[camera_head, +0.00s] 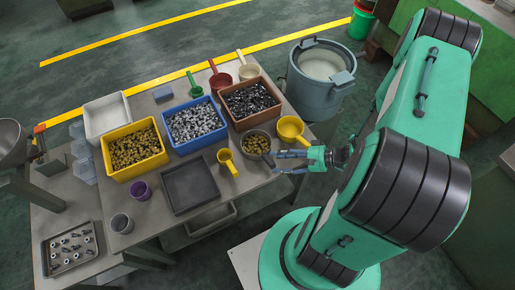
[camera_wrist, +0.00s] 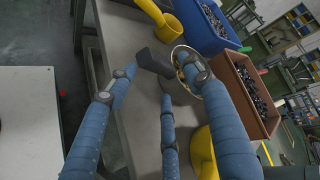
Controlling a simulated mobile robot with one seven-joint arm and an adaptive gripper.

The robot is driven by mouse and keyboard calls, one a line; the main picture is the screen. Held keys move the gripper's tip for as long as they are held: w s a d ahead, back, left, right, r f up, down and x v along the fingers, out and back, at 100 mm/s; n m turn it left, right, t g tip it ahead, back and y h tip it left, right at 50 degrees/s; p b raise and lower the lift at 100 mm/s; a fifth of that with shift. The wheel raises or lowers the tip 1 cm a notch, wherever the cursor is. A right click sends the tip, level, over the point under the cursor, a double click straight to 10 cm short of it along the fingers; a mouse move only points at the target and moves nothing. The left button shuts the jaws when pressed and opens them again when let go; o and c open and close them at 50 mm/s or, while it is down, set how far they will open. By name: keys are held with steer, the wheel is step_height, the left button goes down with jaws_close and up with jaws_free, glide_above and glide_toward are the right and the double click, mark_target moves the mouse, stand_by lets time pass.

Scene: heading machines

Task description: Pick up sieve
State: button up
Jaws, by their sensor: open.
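The sieve, a round metal bowl (camera_head: 256,142) with small brass-coloured parts in it, stands near the right edge of the table. My gripper (camera_head: 279,161) is just to the right of the sieve, at the table's edge. In the wrist view my gripper (camera_wrist: 158,82) has its blue fingers spread open, with the handle beyond and between their tips. Nothing is held, and I cannot tell whether a finger touches the sieve.
Brown (camera_head: 235,92), blue (camera_head: 180,112) and yellow (camera_head: 112,143) bins of parts and a dark tray (camera_head: 188,186) fill much of the table (camera_head: 262,192).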

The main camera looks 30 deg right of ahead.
mark_target(269, 161)
steer(key=shift+x, duration=1.45)
steer(key=shift+b+x, duration=0.35)
steer(key=shift+x, duration=0.7)
steer(key=shift+s+f, duration=0.1)
steer(key=shift+f, duration=0.05)
steer(key=shift+c, duration=0.2)
